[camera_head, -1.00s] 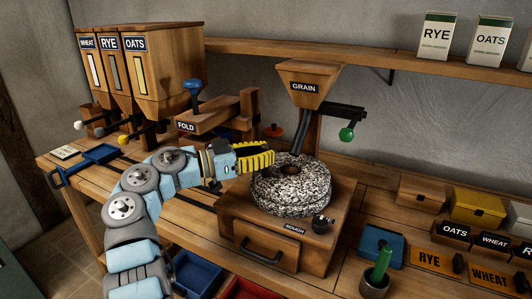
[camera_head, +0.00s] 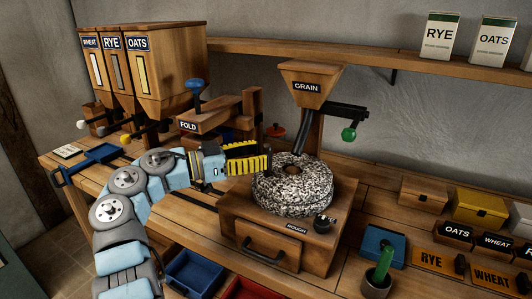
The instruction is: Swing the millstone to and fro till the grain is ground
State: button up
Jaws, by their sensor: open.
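The speckled grey millstone (camera_head: 291,190) lies on a wooden mill base (camera_head: 330,250) marked ROUGH, with a dark hole in its top. A hopper marked GRAIN (camera_head: 308,86) stands above it, with a dark spout coming down to the hole. My gripper (camera_head: 266,157), with yellow ribbed fingers, is open at the millstone's back left edge, about level with its top. I cannot tell whether it touches the stone. No handle on the stone is visible; the far left rim is partly hidden by my gripper. Any grain inside is hidden.
A green knob (camera_head: 348,134) hangs right of the hopper. The FOLD press (camera_head: 205,122) stands behind my arm. Boxes and label plates fill the right.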

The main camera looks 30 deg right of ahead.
jog(key=w+a, duration=0.1)
jog(key=a, duration=0.8)
jog(key=shift+w, duration=0.25)
jog(key=shift+a, duration=0.15)
dwell(0.4)
